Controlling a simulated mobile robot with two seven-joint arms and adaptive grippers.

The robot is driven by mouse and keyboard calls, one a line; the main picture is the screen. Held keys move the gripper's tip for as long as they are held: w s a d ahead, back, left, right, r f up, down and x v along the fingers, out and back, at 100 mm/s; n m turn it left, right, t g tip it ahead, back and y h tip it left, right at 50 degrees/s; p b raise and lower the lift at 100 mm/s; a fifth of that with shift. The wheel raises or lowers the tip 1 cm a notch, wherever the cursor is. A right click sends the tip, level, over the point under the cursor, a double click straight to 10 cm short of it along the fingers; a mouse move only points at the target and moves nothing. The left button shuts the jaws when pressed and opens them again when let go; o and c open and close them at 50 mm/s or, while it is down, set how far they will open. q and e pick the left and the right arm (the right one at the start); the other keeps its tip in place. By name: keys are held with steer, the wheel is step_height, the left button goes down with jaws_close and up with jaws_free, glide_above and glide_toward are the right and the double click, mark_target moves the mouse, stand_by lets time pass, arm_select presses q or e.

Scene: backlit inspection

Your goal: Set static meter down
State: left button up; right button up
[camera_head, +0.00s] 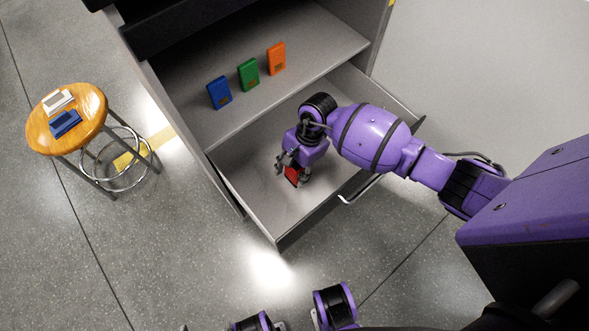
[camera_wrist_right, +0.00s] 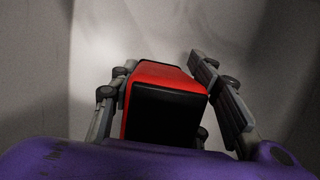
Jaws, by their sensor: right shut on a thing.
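The static meter, a red box with a black end, is in my right gripper (camera_head: 292,171), low inside the open drawer (camera_head: 262,205). In the head view only a small red part of the meter (camera_head: 292,177) shows below the fingers. In the right wrist view the meter (camera_wrist_right: 165,105) stands between the two fingers of the right gripper (camera_wrist_right: 168,85), which is shut on it. I cannot tell whether the meter touches the drawer floor. My left gripper is not in view.
A shelf (camera_head: 310,45) behind the drawer holds upright blue (camera_head: 219,92), green (camera_head: 248,74) and orange (camera_head: 277,58) devices. A wooden stool (camera_head: 88,100) at left bears a white device (camera_head: 58,101) and a blue device (camera_head: 65,123). The drawer floor around the gripper looks clear.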

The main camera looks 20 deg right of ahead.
steer(key=shift+f+b, duration=0.5)
steer(key=shift+f, duration=0.1)
steer(key=o, duration=1.4)
steer(key=v, duration=1.2)
steer(key=shift+w+r, duration=0.1)
